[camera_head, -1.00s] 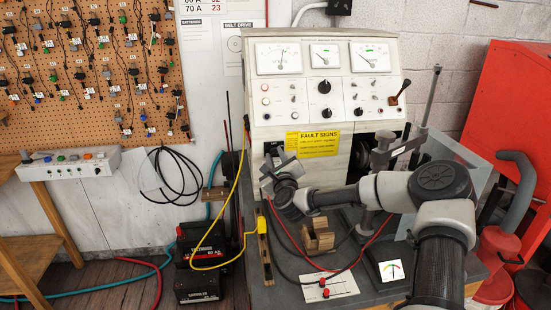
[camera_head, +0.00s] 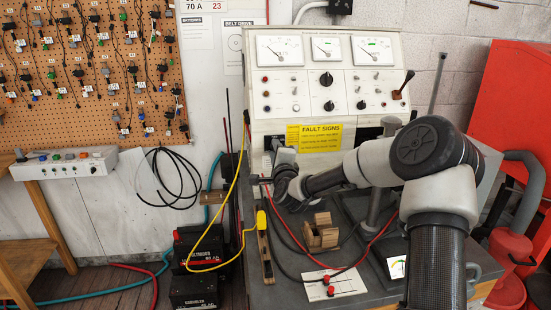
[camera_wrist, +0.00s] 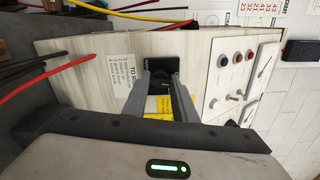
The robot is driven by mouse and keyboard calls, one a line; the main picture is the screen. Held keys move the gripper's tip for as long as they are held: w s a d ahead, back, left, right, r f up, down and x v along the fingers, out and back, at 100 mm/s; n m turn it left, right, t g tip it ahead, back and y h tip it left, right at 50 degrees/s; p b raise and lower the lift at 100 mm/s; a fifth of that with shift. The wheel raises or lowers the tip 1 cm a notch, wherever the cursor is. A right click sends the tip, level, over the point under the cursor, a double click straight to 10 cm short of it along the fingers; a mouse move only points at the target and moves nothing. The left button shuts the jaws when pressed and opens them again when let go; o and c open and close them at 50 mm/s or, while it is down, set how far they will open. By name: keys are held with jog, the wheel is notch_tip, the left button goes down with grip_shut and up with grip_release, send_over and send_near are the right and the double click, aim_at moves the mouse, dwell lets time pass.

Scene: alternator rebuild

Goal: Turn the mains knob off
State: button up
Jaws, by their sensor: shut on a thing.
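The black mains plate (camera_head: 270,145) is on the lower left of the white test bench's front, left of the yellow fault signs label. In the wrist view the plate (camera_wrist: 160,64) shows beyond my finger ends. The dark mains knob (camera_wrist: 161,77) is between the fingers and mostly hidden, so its pointer cannot be read. My gripper (camera_wrist: 163,82) is shut on the knob, with one finger on each side.
The yellow fault signs label (camera_head: 314,138) is close right of my gripper. A yellow cable (camera_head: 240,170) hangs at the left. A wooden block (camera_head: 321,232) and red and black leads lie on the grey bench top below. Gauges (camera_head: 279,50) and switches are above.

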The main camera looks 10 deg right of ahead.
jog(key=shift+f+n+b, duration=0.1)
jog(key=shift+n+b, duration=0.65)
jog(key=shift+n, duration=0.35)
jog(key=o, duration=1)
jog(key=shift+o, duration=0.2)
jog(key=s, duration=1.7)
jog(key=shift+s+p, duration=0.2)
jog(key=shift+p, duration=0.1)
jog(key=shift+a, duration=0.1)
